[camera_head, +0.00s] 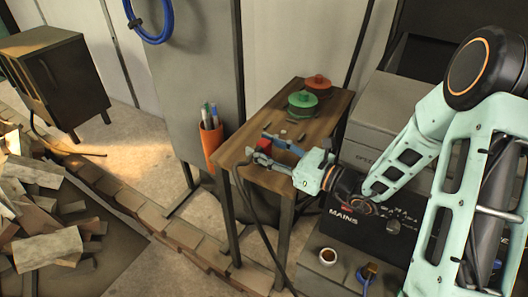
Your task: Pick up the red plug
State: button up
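A small red piece (264,144), which looks like the red plug, is at the near left part of the wooden table (240,150). My gripper (268,150) reaches in from the right, low over the table top, with its fingers pointing left. The red piece is right by the fingertips and partly hidden by them. A blue part (286,146) shows beside it; I cannot tell what it belongs to. The view is too small to tell whether the fingers are apart or shut on the red piece, or touch it.
A green spool (302,103) and an orange-red spool (317,83) stand at the table's far end. An orange cup with pens (212,140) hangs left of the table. A dark cable (248,205) hangs off the near edge. A black box marked MAINS (345,222) is at right.

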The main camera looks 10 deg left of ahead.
aim_at(264, 141)
grip_shut()
jog(key=shift+r, duration=0.1)
jog(key=shift+r, duration=0.4)
notch_tip(264, 141, up, 2)
jog(key=shift+r+p, duration=0.15)
jog(key=shift+p, duration=0.2)
jog(key=s+d+r+b, duration=0.3)
jog(key=s+d+r, duration=0.6)
jog(key=s, duration=0.1)
jog(key=shift+s+r, duration=0.25)
